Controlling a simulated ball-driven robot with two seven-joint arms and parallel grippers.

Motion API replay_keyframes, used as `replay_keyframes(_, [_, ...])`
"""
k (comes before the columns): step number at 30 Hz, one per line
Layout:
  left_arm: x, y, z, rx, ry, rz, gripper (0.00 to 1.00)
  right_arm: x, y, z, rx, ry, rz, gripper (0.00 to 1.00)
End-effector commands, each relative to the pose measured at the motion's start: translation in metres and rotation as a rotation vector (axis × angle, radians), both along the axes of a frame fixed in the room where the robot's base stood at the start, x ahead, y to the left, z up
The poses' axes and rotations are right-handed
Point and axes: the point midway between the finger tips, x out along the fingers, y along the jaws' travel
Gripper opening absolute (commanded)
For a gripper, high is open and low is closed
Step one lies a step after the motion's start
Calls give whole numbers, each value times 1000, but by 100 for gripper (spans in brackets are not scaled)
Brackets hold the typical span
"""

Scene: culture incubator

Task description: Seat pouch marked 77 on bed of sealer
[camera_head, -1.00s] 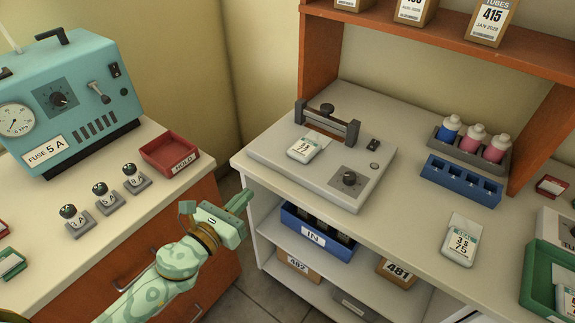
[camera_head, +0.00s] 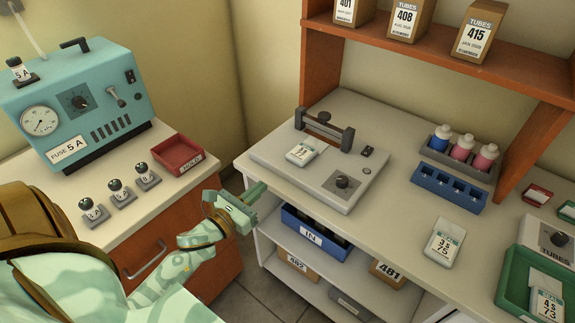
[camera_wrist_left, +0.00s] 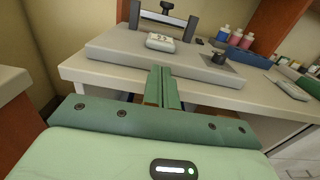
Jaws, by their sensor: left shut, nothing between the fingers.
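The grey sealer (camera_head: 322,188) stands on the counter, with its dark raised bar at the back and a knob at the front right. A small white pouch (camera_head: 302,152) lies on its bed, in front of the bar; its number is too small to read. The sealer (camera_wrist_left: 125,50) and this pouch (camera_wrist_left: 160,41) also show in the left wrist view. My left gripper (camera_head: 256,192) is shut and empty, in front of the counter's left edge and apart from the sealer. Its closed fingers (camera_wrist_left: 162,88) point toward the sealer in the wrist view. My right gripper is out of view.
A pouch marked 75 (camera_head: 443,246) lies on the counter, and another lies in the green tray (camera_head: 507,283). A blue rack (camera_head: 449,187) and bottles stand behind. A red HOLD tray (camera_head: 178,155) is on the left cabinet. A floor gap separates the cabinets.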

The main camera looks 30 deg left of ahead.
Motion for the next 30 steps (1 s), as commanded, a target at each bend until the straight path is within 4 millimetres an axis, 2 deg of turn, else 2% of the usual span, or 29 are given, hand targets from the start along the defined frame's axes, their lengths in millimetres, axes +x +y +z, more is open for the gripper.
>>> replay_keyframes(9, [69,-5,1,-1,-3,-1,0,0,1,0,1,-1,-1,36])
replay_keyframes(15, [99,-7,0,-1,0,-1,0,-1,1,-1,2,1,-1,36])
replay_keyframes(21, [112,-8,0,-2,0,0,0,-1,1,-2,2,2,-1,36])
replay_keyframes(30, [113,-8,0,-2,0,0,0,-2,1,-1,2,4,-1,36])
